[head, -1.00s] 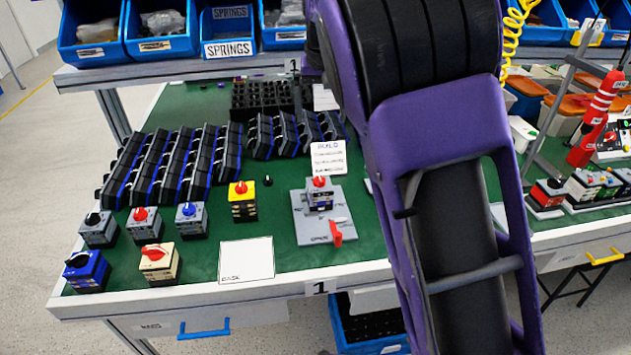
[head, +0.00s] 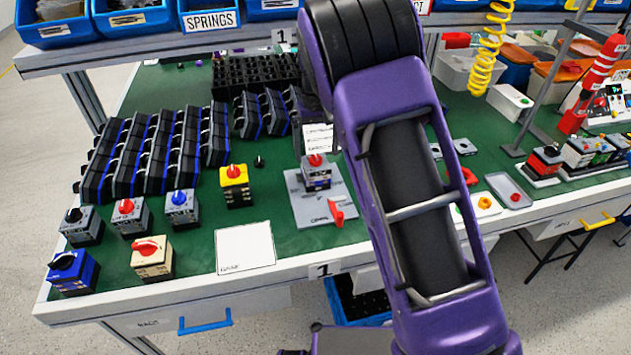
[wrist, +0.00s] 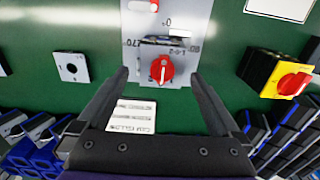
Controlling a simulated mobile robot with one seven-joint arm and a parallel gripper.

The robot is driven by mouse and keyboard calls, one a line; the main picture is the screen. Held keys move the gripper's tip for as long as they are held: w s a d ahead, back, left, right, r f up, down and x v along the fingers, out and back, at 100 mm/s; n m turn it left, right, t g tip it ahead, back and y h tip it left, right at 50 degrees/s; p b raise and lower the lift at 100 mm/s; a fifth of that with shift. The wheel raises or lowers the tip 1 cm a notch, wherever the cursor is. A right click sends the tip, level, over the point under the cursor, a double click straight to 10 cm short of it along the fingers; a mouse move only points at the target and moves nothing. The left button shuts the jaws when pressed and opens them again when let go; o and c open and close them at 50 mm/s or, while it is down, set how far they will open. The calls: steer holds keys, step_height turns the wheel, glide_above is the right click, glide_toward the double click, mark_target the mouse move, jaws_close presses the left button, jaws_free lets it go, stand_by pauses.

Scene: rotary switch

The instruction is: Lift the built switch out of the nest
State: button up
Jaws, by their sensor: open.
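The built switch, a grey body with a red knob (head: 316,160), sits upright in the grey nest (head: 335,190) near the table's front edge. The nest's red lever (head: 336,212) is in front of it. In the wrist view the red knob (wrist: 162,68) appears between the fingertips of my gripper (wrist: 159,75). The gripper is open and empty, with a finger to each side of the switch. I cannot tell how far the fingertips are above it. In the head view my arm hides most of the gripper.
A yellow switch with a red knob (head: 234,186) stands left of the nest, with several other switches farther left. Black-and-blue housings (head: 170,150) stand in rows behind. A small grey plate (wrist: 72,68) lies beside the nest.

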step_height(320, 180, down, 8)
steer(key=shift+a+r+b, duration=0.15)
steer(key=shift+b, duration=0.35)
steer(key=shift+r, duration=0.1)
steer(key=c, duration=1.3)
